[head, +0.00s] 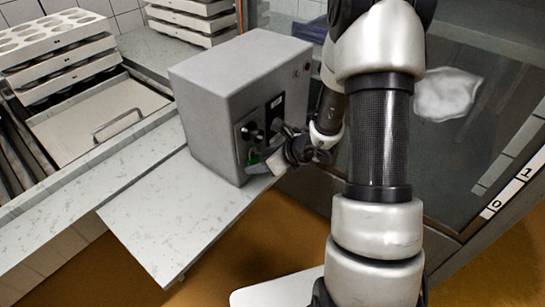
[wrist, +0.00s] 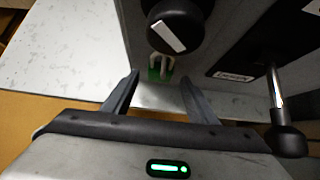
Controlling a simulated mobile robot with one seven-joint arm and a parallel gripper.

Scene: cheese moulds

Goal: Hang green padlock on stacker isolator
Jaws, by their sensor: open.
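The green padlock (wrist: 154,73) shows in the wrist view just below a black rotary isolator knob (wrist: 174,30) with a white pointer bar. Its grey shackle is up by the knob's underside; I cannot tell whether it passes through the isolator. In the head view a small bit of green (head: 253,159) shows low on the front of the grey control box (head: 215,110). My gripper (wrist: 160,79) is open, its two fingers on either side of the padlock and apart from it in the picture. In the head view my gripper (head: 262,160) is close to the box front and partly hides it.
A black lever handle with a metal rod (wrist: 287,135) sticks out to the right of my gripper. The box stands on a pale speckled counter (head: 180,215). Stacked white mould trays (head: 55,45) stand at the back left. A glass panel (head: 450,150) is on the right.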

